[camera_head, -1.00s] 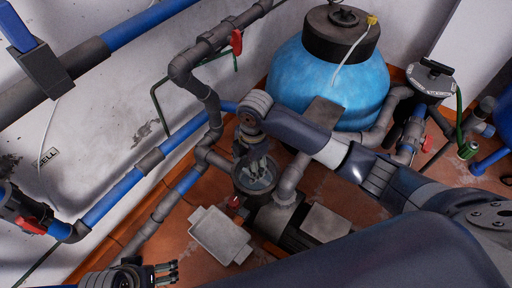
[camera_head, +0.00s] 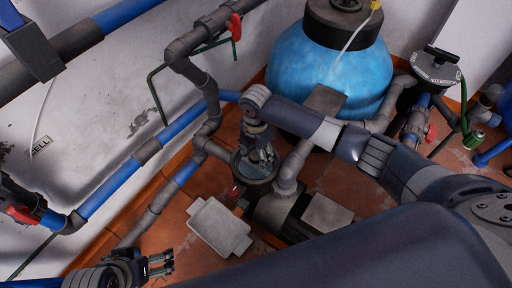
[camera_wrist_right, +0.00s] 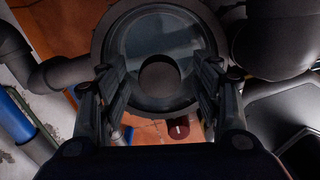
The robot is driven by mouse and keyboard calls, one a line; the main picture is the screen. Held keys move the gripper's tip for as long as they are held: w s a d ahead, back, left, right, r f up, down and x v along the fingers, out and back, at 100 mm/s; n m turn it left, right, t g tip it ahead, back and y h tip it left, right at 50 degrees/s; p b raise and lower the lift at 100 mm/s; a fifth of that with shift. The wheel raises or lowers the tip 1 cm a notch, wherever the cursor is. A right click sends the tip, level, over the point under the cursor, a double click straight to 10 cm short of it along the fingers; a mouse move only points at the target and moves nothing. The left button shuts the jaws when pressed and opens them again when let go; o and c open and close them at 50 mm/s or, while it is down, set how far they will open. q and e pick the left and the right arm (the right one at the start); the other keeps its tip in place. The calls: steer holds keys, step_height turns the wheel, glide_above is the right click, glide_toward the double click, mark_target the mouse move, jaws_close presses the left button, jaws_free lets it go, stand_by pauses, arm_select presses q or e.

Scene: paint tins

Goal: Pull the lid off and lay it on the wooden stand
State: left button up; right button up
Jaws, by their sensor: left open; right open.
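The round lid (camera_wrist_right: 160,45) is glassy and see-through with a dark rim, and sits on top of the pump's strainer pot. A dark round knob (camera_wrist_right: 160,76) shows at its middle. In the head view the lid (camera_head: 246,172) is partly hidden by my right gripper. My right gripper (camera_head: 261,156) points down over it, open. In the right wrist view the fingers of this gripper (camera_wrist_right: 160,88) stand apart on either side of the knob; I cannot tell whether they touch it. My left gripper (camera_head: 160,264) is open and empty at the lower left. I make out no wooden stand.
A pale grey tray with handles (camera_head: 218,228) lies left of the pump (camera_head: 284,218). Grey and blue pipes (camera_head: 110,195) run along the left wall. A blue tank (camera_head: 325,68) stands behind, and a dark canister (camera_head: 435,70) at the right. Some tiled floor is clear around the tray.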

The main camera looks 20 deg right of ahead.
arm_select(q)
steer(key=shift+w+d, duration=0.15)
steer(key=shift+w, duration=0.25)
arm_select(e)
steer(key=shift+f, duration=0.55)
arm_select(q)
steer(key=shift+t, duration=0.3)
arm_select(e)
steer(key=c, duration=1.3)
steer(key=shift+o, duration=1.4)
steer(key=shift+c, duration=1.3)
steer(key=shift+r+p, duration=1.3)
steer(key=shift+p, duration=0.1)
arm_select(q)
steer(key=shift+s+a+f+g, duration=0.15)
steer(key=shift+s+a+g, duration=0.05)
steer(key=shift+s+g, duration=0.4)
